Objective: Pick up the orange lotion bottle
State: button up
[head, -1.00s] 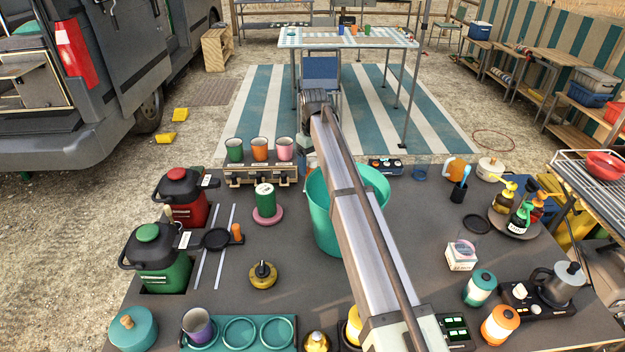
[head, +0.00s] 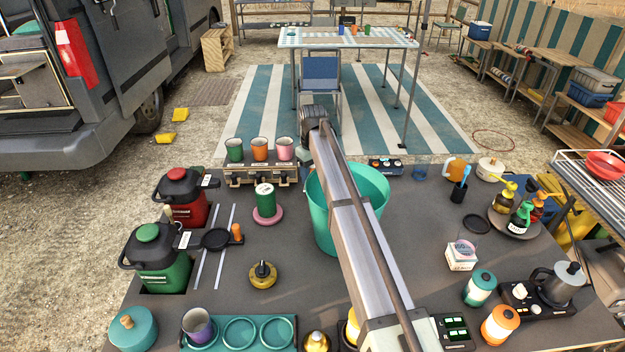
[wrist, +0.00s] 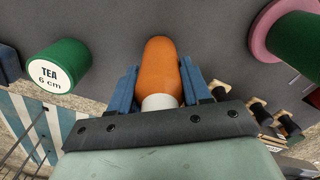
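The orange lotion bottle (wrist: 160,62) shows in the wrist view, its white end (wrist: 160,102) towards my palm. My gripper (wrist: 161,78) has its two blue fingers on either side of the bottle. The right finger looks very near or touching; a narrow gap seems to show on the left. The fingers look open around it, not clearly pressed on it.
A green tea canister (wrist: 58,66) is left of the bottle in the wrist view. A green can (head: 265,198) on a pink disc stands left of the bucket. Pump bottles (head: 520,215) stand at the right.

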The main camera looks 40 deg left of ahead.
jog(key=c, duration=0.6)
jog(key=shift+o, duration=0.2)
jog(key=shift+r, duration=0.15)
